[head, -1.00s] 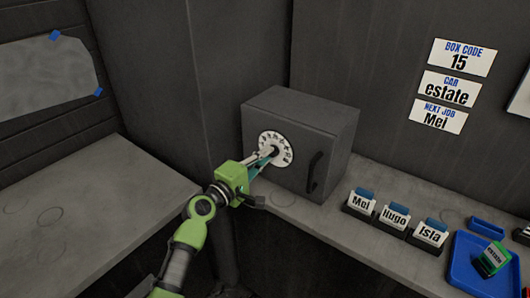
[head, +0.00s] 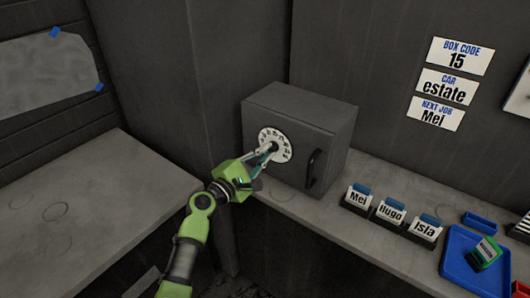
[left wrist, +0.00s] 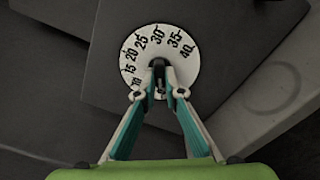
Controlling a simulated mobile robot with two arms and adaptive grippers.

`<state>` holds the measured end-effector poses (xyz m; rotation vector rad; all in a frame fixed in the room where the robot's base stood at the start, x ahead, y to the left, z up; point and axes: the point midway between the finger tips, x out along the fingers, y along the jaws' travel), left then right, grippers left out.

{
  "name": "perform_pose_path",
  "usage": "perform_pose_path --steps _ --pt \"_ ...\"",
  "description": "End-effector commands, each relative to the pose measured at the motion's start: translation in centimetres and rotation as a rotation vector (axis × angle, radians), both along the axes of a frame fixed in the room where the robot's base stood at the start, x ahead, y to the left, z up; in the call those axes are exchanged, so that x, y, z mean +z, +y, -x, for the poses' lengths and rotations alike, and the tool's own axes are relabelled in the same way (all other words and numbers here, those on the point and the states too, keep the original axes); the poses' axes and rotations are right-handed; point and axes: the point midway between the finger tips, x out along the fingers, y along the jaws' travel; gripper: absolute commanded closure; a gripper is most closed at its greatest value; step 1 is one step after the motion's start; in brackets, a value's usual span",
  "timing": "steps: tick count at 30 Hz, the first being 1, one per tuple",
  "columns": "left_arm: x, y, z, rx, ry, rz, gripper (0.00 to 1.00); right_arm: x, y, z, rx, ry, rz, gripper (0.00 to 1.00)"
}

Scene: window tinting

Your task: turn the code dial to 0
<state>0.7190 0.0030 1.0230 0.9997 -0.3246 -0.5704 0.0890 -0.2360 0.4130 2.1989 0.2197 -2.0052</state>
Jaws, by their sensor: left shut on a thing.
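The code dial (head: 268,136) is a white numbered disc on the front of a dark grey box (head: 328,125). It also shows in the left wrist view (left wrist: 190,73), where numbers from about 10 to 40 run around its upper edge and 30 lies near the top. My left gripper (head: 271,149) is at the dial's centre. In the left wrist view its fingertips (left wrist: 159,86) are shut on the dark knob (left wrist: 158,64) in the dial's middle. The lower part of the dial is hidden behind the fingers. My right gripper is not in view.
The box has a black handle (head: 313,168) right of the dial. Name cards in holders (head: 390,211) and a blue tray (head: 470,274) stand on the shelf to the right. A wall sign (head: 460,56) reads box code 15. The left bench (head: 90,200) is bare.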

Motion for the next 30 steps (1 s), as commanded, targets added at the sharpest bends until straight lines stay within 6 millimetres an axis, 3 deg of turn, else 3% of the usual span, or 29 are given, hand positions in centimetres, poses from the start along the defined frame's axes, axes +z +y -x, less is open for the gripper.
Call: perform_pose_path --steps 9,10,12,23,30 --pt "-0.1 0.0 0.0 -0.001 0.005 0.005 1.00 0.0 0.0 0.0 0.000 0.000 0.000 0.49" --pt "-0.1 0.0 0.0 -0.001 0.005 0.005 0.85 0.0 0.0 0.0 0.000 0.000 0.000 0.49" --pt "-0.1 0.0 0.0 -0.001 0.004 0.004 0.74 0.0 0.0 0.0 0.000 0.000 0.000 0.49" --pt "-0.1 0.1 0.2 0.000 0.002 0.002 0.74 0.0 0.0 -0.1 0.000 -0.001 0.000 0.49" --pt "-0.2 1.9 2.6 0.001 0.003 0.001 0.74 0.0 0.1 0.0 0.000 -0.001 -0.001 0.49"
